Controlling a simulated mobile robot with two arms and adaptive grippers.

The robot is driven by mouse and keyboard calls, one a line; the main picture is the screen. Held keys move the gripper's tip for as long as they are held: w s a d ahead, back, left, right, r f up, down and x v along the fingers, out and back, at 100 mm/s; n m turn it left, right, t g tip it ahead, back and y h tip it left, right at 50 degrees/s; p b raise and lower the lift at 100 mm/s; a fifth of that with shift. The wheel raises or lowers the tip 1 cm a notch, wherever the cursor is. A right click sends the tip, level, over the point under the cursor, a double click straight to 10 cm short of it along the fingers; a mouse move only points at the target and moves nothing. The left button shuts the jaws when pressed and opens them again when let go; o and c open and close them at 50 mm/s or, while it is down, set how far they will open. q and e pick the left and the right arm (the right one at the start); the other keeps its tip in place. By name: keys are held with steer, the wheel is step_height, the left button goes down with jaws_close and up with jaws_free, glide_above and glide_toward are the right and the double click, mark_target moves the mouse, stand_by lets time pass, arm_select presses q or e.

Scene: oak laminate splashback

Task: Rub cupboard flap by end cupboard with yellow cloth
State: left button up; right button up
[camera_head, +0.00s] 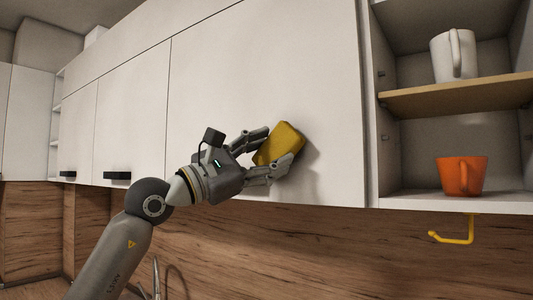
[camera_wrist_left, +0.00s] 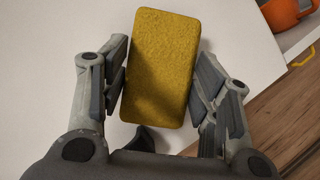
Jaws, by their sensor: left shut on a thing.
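The yellow cloth (camera_head: 281,146) is a thick, block-shaped pad held between the fingers of my left gripper (camera_head: 279,154). The left wrist view also shows the cloth (camera_wrist_left: 162,65) between the fingers of the left gripper (camera_wrist_left: 163,85). The white cupboard flap (camera_head: 270,65) is the large panel beside the open end shelves. The cloth is at the lower right part of this flap, against or very close to its face; I cannot tell if it touches. A black handle (camera_wrist_left: 146,140) shows partly below the cloth in the left wrist view. My right gripper is not in view.
The open end cupboard (camera_head: 455,97) holds a white mug (camera_head: 453,57) on its upper shelf and an orange mug (camera_head: 460,175) below. A yellow hook (camera_head: 455,237) hangs underneath. Wood splashback (camera_head: 350,250) lies below. More white flaps with black handles (camera_head: 117,176) extend left.

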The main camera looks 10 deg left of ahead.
arm_select(q)
steer(key=shift+w+d+p, duration=0.35)
steer(key=shift+w+p, duration=0.1)
steer(key=shift+w, duration=0.3)
steer(key=shift+s+d+f+b, duration=0.1)
steer(key=shift+s+d+b, duration=0.3)
steer(key=shift+d, duration=0.25)
steer(key=shift+s+d+b, duration=0.25)
steer(key=shift+d+b, duration=0.05)
steer(key=shift+d, duration=0.3)
steer(key=shift+s+d+b, duration=0.2)
steer(key=shift+d+b, duration=0.1)
steer(key=shift+d, duration=0.3)
steer(key=shift+w+a+r+p, duration=0.15)
steer(key=shift+w+a+p, duration=0.15)
steer(key=shift+a, duration=0.25)
steer(key=shift+w+a+r+p, duration=0.1)
steer(key=shift+w+a+p, duration=0.2)
steer(key=shift+a, duration=0.2)
steer(key=shift+w+a+f, duration=0.1)
steer(key=shift+w+a, duration=0.2)
steer(key=shift+a, duration=0.55)
